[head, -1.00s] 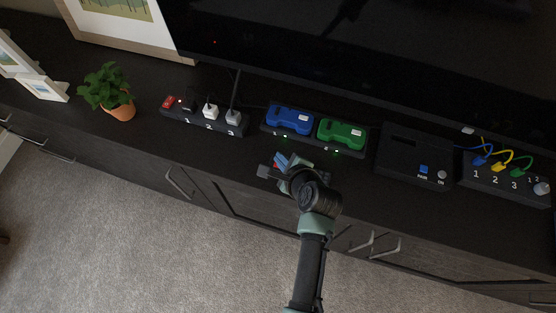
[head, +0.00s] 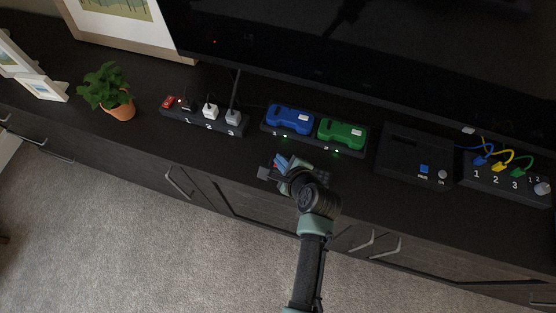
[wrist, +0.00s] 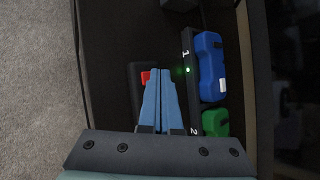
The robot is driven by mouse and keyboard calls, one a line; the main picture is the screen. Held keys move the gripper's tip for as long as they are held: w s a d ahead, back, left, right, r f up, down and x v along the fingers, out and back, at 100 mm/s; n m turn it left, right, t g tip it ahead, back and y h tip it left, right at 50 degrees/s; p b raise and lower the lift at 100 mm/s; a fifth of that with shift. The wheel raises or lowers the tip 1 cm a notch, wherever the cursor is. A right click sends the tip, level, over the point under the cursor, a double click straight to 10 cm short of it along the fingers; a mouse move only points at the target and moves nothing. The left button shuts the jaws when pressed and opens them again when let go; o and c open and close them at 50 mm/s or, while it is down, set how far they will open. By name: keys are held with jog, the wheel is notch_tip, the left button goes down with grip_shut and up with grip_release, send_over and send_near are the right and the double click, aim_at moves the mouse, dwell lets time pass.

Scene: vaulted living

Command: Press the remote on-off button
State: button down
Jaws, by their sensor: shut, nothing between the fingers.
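The remote (head: 264,172) is a dark slab lying near the front edge of the cabinet top, largely hidden by my gripper in the head view. In the wrist view the remote (wrist: 137,70) shows beside my fingers, with a red button (wrist: 146,77) near its far end. My gripper (head: 280,161) is shut and empty, its blue fingers over the remote. In the wrist view the fingertips (wrist: 159,71) are together, just right of the red button and partly overlapping the remote. I cannot tell whether they touch it.
Behind the remote, a dock holds a blue battery (head: 289,119) and a green battery (head: 342,133). A power strip (head: 231,128) stands left, a black box (head: 415,157) right, with a cable panel (head: 508,180) beyond. The TV (head: 390,60) overhangs the back.

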jog(key=shift+f, duration=0.3)
jog(key=shift+r, duration=0.15)
dwell(0.3)
jog(key=shift+r+p, duration=0.7)
jog(key=shift+p, duration=0.3)
notch_tip(320, 180, up, 5)
jog(key=p, duration=0.5)
jog(key=shift+p, duration=0.3)
